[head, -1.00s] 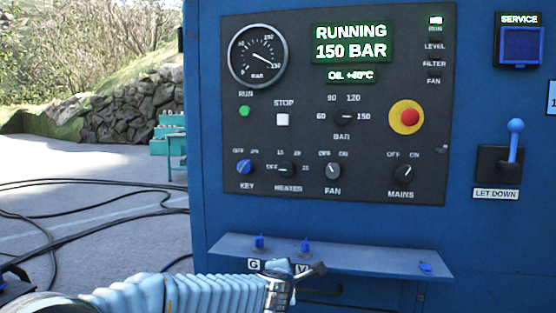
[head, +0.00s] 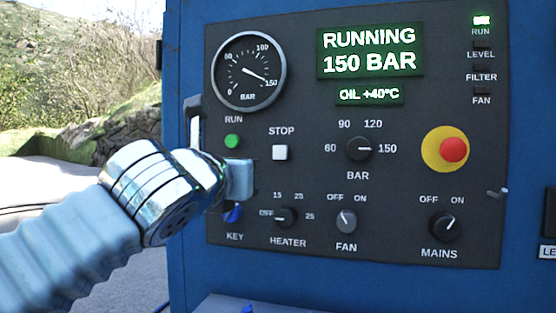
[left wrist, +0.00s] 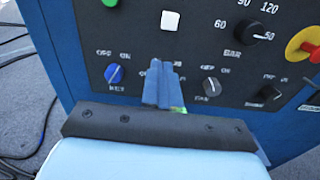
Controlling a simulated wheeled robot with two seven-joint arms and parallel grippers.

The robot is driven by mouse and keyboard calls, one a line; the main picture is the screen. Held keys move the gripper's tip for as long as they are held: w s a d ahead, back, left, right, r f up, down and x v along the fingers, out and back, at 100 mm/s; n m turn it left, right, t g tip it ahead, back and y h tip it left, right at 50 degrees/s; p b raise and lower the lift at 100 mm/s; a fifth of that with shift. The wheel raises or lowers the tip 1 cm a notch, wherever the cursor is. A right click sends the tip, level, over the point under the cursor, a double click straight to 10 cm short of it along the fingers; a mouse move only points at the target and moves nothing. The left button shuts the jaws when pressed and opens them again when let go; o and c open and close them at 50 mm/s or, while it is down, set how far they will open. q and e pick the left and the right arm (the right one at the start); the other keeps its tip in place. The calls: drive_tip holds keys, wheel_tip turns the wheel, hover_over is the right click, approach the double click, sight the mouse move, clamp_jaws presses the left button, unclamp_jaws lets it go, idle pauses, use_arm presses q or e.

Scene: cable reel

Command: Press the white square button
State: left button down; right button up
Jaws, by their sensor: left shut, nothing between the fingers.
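The white square button (head: 280,152) sits under the word STOP on the dark control panel. It also shows at the top of the left wrist view (left wrist: 170,20). My left gripper (head: 241,179) is in front of the panel, left of and a little below the button in the head view, apart from it in the picture. In the left wrist view its fingers (left wrist: 163,85) are together and empty, below the button, between the key switch and the fan knob. My right gripper is not in view.
A green RUN button (head: 232,141) is left of the white one. The bar selector (head: 359,149), red emergency knob (head: 454,150), heater knob (head: 285,217) and blue key switch (head: 233,214) are nearby. The display (head: 369,51) reads RUNNING 150 BAR.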

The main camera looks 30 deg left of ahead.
use_arm(q)
drive_tip(key=shift+s+r, duration=0.25)
drive_tip(key=shift+r, duration=0.15)
drive_tip(key=shift+w, duration=0.1)
drive_tip(key=p, duration=0.1)
approach(268, 161)
drive_tip(key=w, duration=0.5)
drive_tip(key=shift+w+d+r, duration=0.1)
